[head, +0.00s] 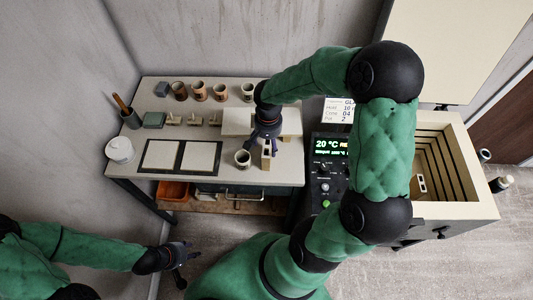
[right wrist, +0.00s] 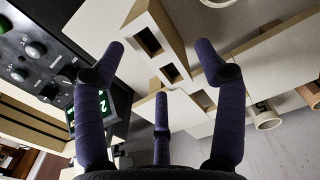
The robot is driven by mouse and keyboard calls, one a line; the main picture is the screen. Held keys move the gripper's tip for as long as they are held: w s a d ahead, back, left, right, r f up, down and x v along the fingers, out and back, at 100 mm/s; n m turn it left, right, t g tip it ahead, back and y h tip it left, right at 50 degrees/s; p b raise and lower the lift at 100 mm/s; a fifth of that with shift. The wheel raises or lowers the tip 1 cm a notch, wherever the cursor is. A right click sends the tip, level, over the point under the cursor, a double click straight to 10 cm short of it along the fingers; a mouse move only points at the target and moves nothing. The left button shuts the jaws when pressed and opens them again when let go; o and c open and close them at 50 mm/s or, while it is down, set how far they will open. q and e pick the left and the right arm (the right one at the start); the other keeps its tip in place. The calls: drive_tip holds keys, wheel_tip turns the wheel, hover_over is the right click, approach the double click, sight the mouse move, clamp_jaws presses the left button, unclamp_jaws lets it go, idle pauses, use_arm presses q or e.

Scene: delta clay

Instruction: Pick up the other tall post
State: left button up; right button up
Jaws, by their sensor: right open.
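A pale tall post (head: 267,150) with dark square openings stands near the front right of the worktable, just below my right gripper (head: 265,133). In the right wrist view, my right gripper (right wrist: 160,66) is open, its three purple fingers spread around the post (right wrist: 161,57). No finger visibly grips it. Another pale post with openings (head: 421,183) lies inside the open kiln (head: 470,190). My left gripper (head: 177,254) hangs low at the left, in front of the table, apart from everything; its fingers are too small to read.
Several cups line the back of the table (head: 220,175). The kiln control panel (head: 328,160) is just right of the table.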

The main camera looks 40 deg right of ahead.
sight(269, 146)
drive_tip(key=shift+s+d+f+b, duration=0.15)
drive_tip(key=shift+f+b, duration=0.7)
drive_tip(key=shift+f, duration=1.85)
drive_tip(key=shift+r, duration=0.1)
clamp_jaws()
